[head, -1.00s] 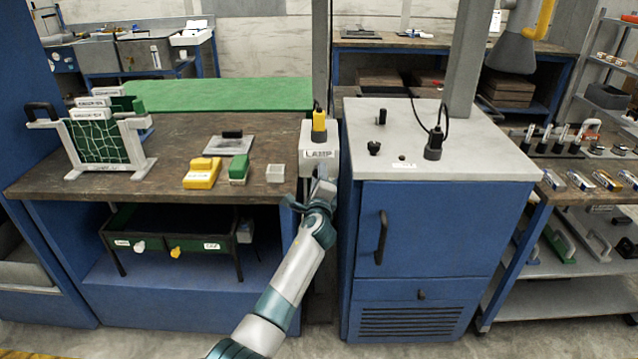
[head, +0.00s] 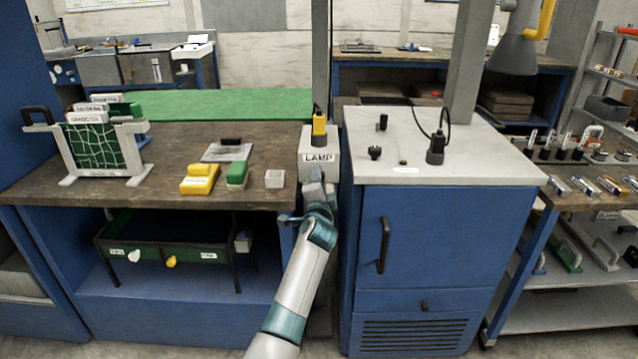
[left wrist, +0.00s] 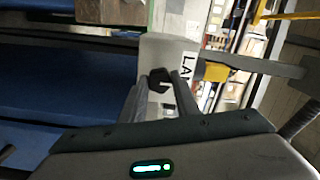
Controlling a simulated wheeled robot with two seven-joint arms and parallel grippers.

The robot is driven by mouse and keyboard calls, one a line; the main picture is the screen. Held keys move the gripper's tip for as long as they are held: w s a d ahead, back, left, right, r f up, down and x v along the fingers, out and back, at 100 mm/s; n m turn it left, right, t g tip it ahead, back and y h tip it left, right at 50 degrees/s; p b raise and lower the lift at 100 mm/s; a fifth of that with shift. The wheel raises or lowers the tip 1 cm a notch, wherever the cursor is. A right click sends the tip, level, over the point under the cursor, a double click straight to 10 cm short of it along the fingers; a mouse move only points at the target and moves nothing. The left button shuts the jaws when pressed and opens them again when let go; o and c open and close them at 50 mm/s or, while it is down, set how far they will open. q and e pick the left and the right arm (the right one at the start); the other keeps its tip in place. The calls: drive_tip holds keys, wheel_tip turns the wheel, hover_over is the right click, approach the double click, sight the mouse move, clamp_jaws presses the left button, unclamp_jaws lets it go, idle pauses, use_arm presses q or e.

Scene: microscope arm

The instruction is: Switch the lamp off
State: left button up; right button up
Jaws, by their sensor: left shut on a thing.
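The lamp box (head: 318,143) is a pale grey box with a LAMP label, fixed between the workbench and the blue cabinet, with a yellow and black plug on top. My left gripper (head: 316,183) is at the lower front of this box. In the left wrist view the box (left wrist: 165,48) shows sideways, with a black switch knob (left wrist: 159,82) on its face. My left gripper (left wrist: 160,98) is shut on the knob, its fingers on either side. The knob is hidden in the head view, and its exact setting is hard to tell. My right gripper is out of view.
The blue cabinet (head: 425,245) with a grey top stands close on the right. A post rises behind the lamp box.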

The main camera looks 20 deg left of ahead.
use_arm(q)
drive_tip(key=shift+f, duration=0.1)
drive_tip(key=o, duration=1.1)
drive_tip(key=shift+c, duration=0.2)
drive_tip(key=shift+s, duration=0.15)
drive_tip(key=v, duration=1.7)
drive_tip(key=shift+b, duration=0.35)
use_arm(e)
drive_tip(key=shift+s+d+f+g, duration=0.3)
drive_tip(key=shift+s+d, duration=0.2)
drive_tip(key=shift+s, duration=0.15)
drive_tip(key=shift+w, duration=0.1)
